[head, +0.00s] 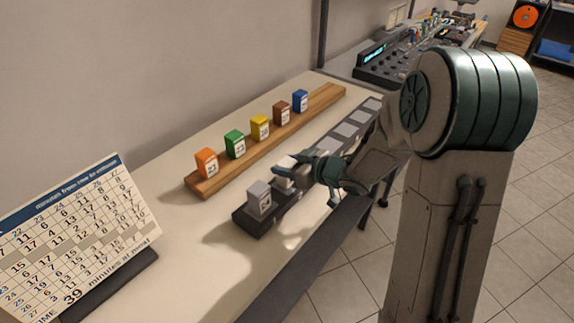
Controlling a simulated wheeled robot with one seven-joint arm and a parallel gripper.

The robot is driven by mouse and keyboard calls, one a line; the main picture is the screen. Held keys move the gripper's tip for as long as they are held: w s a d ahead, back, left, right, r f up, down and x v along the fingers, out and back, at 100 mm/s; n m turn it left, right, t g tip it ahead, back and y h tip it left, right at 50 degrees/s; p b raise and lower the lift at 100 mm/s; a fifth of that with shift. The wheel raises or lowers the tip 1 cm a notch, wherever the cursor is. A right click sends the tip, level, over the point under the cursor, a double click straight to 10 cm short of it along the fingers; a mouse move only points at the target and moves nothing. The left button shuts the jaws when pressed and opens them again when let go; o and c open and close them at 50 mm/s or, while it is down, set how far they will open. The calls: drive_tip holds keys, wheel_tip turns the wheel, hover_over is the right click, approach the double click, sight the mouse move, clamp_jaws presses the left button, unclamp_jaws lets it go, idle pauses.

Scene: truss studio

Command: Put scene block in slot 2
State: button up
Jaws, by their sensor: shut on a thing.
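My gripper (290,171) is shut on a white block (283,182), over the near part of a long dark slotted rack (263,229). The block is upright, directly behind a grey block (259,198) that stands in the rack's nearest slot. The white block is over or in the second slot from the near end; whether it touches the slot floor is hidden. My gripper and forearm cover part of the rack's middle. Pale slot faces show farther along the rack, with no blocks visible on them.
A wooden rail (207,187) behind the rack carries orange (206,162), green (235,144), yellow (260,127), brown (282,112) and blue (300,101) numbered blocks. A calendar board (78,235) stands at the near left. A mixer (385,66) sits at the far end.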

drive_tip(key=shift+f, duration=0.1)
drive_tip(key=o, duration=1)
